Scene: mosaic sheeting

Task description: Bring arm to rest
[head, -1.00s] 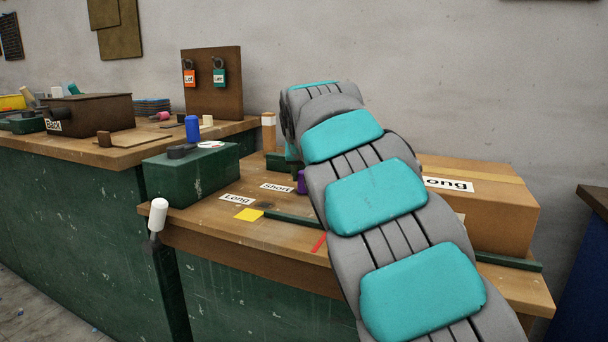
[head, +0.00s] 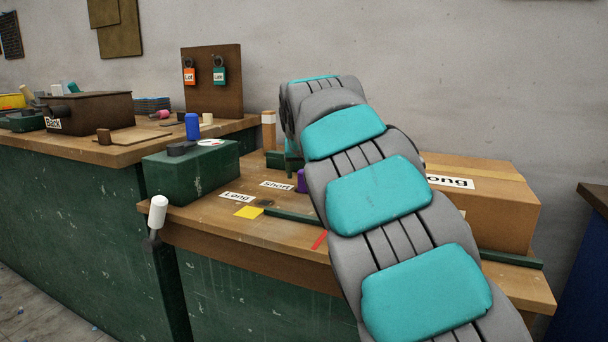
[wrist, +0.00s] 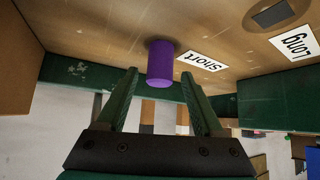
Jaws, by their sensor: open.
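My gripper (wrist: 159,78) is open in the wrist view, with its two green fingers apart and nothing held between them. A purple cylinder (wrist: 160,62) stands on the bench just beyond the fingertips, near the "Short" label (wrist: 202,61). The wrist view shows the bench upside down. In the head view my arm reaches over the bench (head: 210,216), bent at its far end. The purple cylinder (head: 301,182) shows there beside the arm. My fingers are mostly hidden behind the arm in the head view.
A cardboard box (head: 500,205) stands right of my arm. A green box (head: 190,172) stands at the bench's left end. A wooden block (head: 269,130) stands behind.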

